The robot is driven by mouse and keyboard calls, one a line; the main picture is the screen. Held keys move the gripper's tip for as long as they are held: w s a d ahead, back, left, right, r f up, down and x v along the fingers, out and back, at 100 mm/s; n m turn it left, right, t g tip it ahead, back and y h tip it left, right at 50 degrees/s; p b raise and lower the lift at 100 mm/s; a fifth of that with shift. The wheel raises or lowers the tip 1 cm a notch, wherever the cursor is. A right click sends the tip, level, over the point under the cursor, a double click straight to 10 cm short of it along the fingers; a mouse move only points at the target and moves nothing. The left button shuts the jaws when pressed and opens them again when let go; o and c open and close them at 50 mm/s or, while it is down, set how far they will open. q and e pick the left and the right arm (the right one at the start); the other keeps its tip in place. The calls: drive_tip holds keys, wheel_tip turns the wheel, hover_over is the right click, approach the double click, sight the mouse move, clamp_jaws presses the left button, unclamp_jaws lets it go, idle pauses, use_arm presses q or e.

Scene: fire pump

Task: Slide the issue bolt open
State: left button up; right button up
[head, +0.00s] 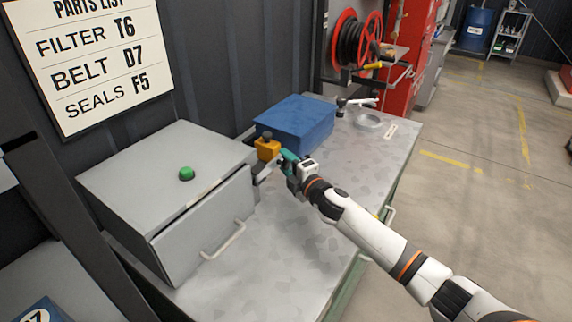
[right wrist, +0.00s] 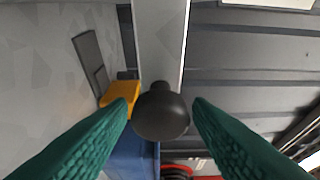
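In the right wrist view a round black knob (right wrist: 160,112) stands on a long light grey bar (right wrist: 161,40), which looks like the issue bolt. My right gripper (right wrist: 160,103) is open, with one green finger on each side of the knob and a small gap on both sides. In the head view my right gripper (head: 285,160) is at the right end of the grey cabinet (head: 130,175), beside an orange block (head: 268,150). The knob cannot be made out there. The orange block also shows in the right wrist view (right wrist: 121,95). My left gripper is not in view.
The cabinet has a green button (head: 187,173) on top and a front panel with a handle (head: 224,240). A blue box (head: 296,122) stands behind my right gripper. A hammer (head: 355,102) and a clear round dish (head: 369,122) lie farther back. The bench front is clear.

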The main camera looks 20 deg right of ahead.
drive_tip(key=shift+s+f, duration=0.1)
drive_tip(key=shift+s, duration=0.45)
drive_tip(key=b+v, duration=0.1)
drive_tip(key=v, duration=1)
drive_tip(key=shift+d+b, duration=0.2)
drive_tip(key=shift+b, duration=0.1)
